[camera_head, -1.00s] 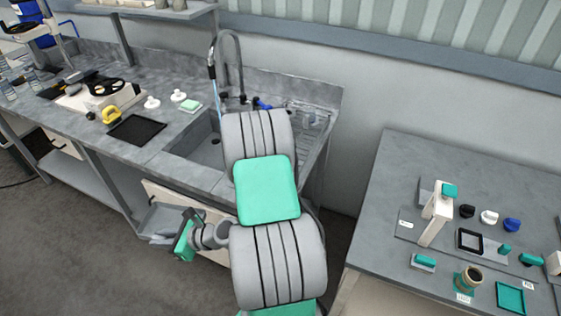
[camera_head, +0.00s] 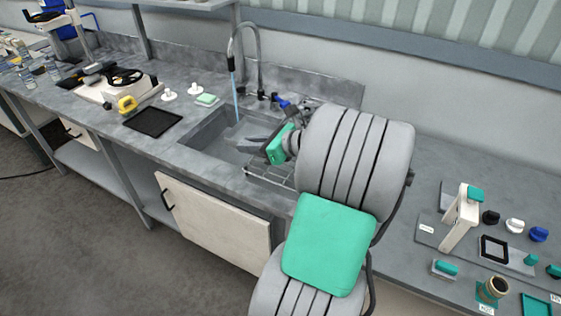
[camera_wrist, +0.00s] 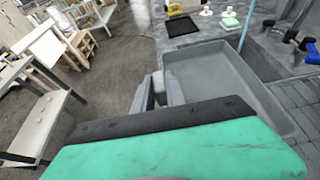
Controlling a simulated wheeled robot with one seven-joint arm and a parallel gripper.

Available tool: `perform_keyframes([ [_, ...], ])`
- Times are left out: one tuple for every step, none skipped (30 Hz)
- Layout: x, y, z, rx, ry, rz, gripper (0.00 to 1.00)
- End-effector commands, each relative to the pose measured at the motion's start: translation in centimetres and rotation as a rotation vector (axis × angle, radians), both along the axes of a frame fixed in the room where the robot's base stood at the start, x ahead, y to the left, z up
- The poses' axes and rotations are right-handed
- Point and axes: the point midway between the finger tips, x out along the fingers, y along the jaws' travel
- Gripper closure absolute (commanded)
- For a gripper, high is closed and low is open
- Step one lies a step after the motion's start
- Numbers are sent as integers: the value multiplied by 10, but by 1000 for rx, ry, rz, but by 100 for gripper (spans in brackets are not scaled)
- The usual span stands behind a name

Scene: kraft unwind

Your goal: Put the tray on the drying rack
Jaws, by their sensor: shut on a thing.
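The tray (camera_wrist: 225,85) is grey and shallow with a raised rim. In the wrist view it spreads out beyond my gripper (camera_wrist: 158,92), which is shut on its near-left edge. In the head view my gripper (camera_head: 256,140) is above the sink, and the tray (camera_head: 240,131) blends with the grey basin, so its outline is hard to tell. The drying rack (camera_head: 268,174) shows as thin metal wires at the sink's right side, just below my gripper. My arm hides its right part.
The tap (camera_head: 237,45) stands behind the sink (camera_head: 205,130), with a pale blue stream below it. A black flat mat (camera_head: 153,121) and a yellow object (camera_head: 127,104) lie on the counter to the left. A side table (camera_head: 420,190) with small parts is at the right.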

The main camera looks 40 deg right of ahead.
Motion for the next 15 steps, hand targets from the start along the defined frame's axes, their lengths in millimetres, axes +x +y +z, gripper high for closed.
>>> perform_keyframes([
  [-3,-16,-6,4,2,-4,100],
  [-5,-25,-10,4,0,-4,100],
  [-6,-36,-15,4,-1,-4,100],
  [-8,-44,-19,4,0,-3,100],
  [-9,-49,-28,6,1,-3,100],
  [-11,-56,-38,6,1,-1,100],
  [-12,-61,-44,5,1,-1,100],
  [-12,-67,-50,3,0,0,100],
  [-13,-72,-57,3,0,-1,100],
  [-14,-76,-62,2,0,0,100],
  [-14,-79,-65,1,-1,0,100],
  [-15,-82,-68,0,-1,0,100],
  [-15,-83,-70,0,-1,0,100],
  [-15,-85,-73,0,-1,0,100],
  [-16,-88,-77,1,-2,0,100],
])
